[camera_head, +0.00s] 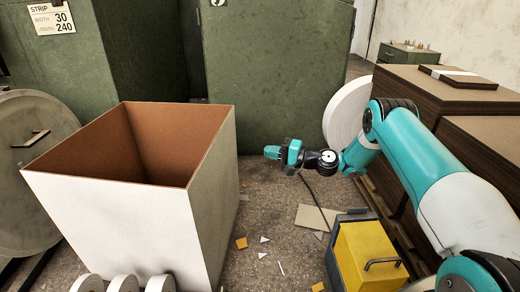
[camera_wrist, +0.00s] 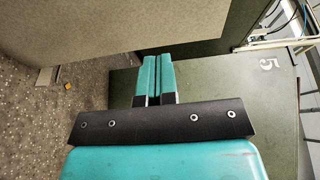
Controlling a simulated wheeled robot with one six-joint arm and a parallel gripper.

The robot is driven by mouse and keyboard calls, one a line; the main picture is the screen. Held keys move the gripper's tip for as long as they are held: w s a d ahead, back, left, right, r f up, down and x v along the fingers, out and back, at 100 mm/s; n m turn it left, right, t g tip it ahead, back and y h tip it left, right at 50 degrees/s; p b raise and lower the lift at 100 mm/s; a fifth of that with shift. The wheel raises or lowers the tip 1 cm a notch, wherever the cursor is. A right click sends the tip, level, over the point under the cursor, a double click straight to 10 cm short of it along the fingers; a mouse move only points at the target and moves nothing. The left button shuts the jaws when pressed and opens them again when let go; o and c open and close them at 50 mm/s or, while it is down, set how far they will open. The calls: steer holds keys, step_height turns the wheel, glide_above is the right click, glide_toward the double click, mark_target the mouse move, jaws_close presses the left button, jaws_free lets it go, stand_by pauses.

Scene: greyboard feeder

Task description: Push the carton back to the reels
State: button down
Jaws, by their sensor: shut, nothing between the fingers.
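The carton (camera_head: 120,225) is a large open-topped box, pale outside and brown inside, standing on the floor at the left of the head view. It looks empty, though its bottom is hidden. A pale wall across the top of the wrist view (camera_wrist: 150,25) appears to be its side. Several pale reels (camera_head: 123,284) show at the bottom edge, close to its near face; whether they touch is unclear. My gripper (camera_head: 270,152) is shut and empty, right of the carton's far right edge, with a gap visible. Its closed teal fingers show in the wrist view (camera_wrist: 154,66).
Green cabinets (camera_head: 275,75) stand behind the carton. A large disc (camera_head: 35,190) is at left. Brown board stacks (camera_head: 455,100) and a yellow box (camera_head: 365,255) are at right. Floor between carton and yellow box holds only small scraps (camera_head: 241,242).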

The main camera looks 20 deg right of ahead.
steer(key=b, duration=0.4)
steer(key=s+d+b, duration=0.1)
steer(key=b, duration=0.3)
steer(key=shift+s+d+f+b, duration=0.25)
steer(key=shift+d+f+b, duration=0.05)
steer(key=shift+b, duration=0.1)
steer(key=s+a+r+n+g+h+p, duration=0.1)
steer(key=s+a+r+n+g+p, duration=0.3)
steer(key=r, duration=0.4)
steer(key=s+a+r+n+g+h+p, duration=0.1)
steer(key=s+a+r+n+p, duration=0.1)
steer(key=s+a+r+p, duration=0.4)
steer(key=s+a+r+n+g+h+p, duration=0.1)
steer(key=s+a+r+n+g+p, duration=0.25)
steer(key=a+r, duration=0.4)
steer(key=s+d+r+n+g+h+p, duration=0.1)
steer(key=s+r+n+h+p, duration=0.1)
steer(key=s+r+p, duration=0.55)
steer(key=s+d+r+n+g+h+p, duration=0.1)
steer(key=s+r+n+h+p, duration=0.2)
steer(key=s, duration=0.8)
steer(key=s+d+r+n+g+h+p, duration=0.1)
steer(key=s+r+h+p, duration=0.1)
steer(key=s+r+p, duration=0.45)
step_height(320, 180, up, 37)
steer(key=s+p, duration=0.1)
steer(key=p, duration=3.4)
steer(key=shift+s+a, duration=0.2)
steer(key=shift+s, duration=0.15)
steer(key=shift+m, duration=0.25)
